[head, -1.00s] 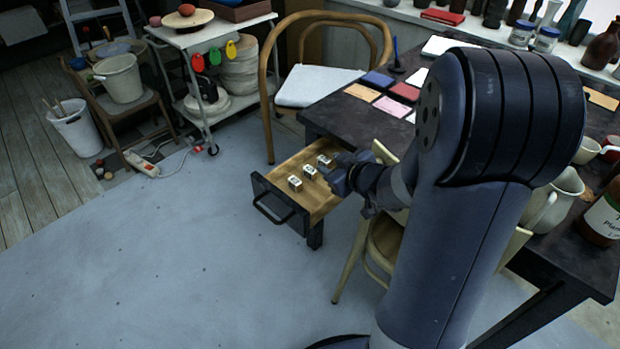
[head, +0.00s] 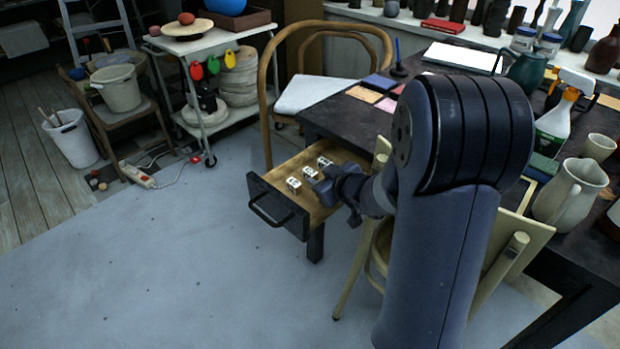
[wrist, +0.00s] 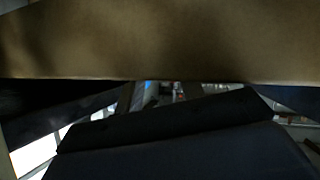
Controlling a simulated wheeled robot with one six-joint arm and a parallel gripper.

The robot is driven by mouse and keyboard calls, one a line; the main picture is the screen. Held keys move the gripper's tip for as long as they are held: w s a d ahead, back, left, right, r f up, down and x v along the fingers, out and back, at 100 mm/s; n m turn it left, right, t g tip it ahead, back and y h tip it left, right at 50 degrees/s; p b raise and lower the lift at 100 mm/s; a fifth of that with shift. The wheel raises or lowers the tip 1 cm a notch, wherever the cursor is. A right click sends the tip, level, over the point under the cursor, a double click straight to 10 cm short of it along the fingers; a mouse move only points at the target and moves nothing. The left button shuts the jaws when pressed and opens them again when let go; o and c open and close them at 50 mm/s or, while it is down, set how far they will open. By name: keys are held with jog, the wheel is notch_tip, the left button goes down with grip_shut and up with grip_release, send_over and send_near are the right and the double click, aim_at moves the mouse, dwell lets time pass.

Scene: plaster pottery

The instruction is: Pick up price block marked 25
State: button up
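Small white price blocks sit in the open wooden drawer (head: 313,200) under the table. One is nearest the drawer front (head: 294,184), one is in the middle (head: 310,172), and one is farther back (head: 324,161). They carry dark marks, too small to read, so I cannot tell which is 25. My gripper (head: 326,190) is low at the drawer's right side, close to the near and middle blocks. Whether it touches one is unclear. Its fingers are too small and dark to judge.
The drawer's black handle (head: 270,212) faces the open grey floor (head: 150,270). The dark table (head: 350,122) stands above the drawer. A pale wooden chair (head: 372,255) is close on the right of the drawer. A bentwood chair (head: 268,85) stands behind it.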

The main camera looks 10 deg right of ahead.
aim_at(311, 173)
jog(key=b+x, duration=0.1)
jog(key=x, duration=0.3)
jog(key=shift+w+f, duration=0.25)
jog(key=shift+f, duration=0.05)
jog(key=shift+w+a, duration=0.2)
jog(key=shift+w, duration=0.15)
grip_shut()
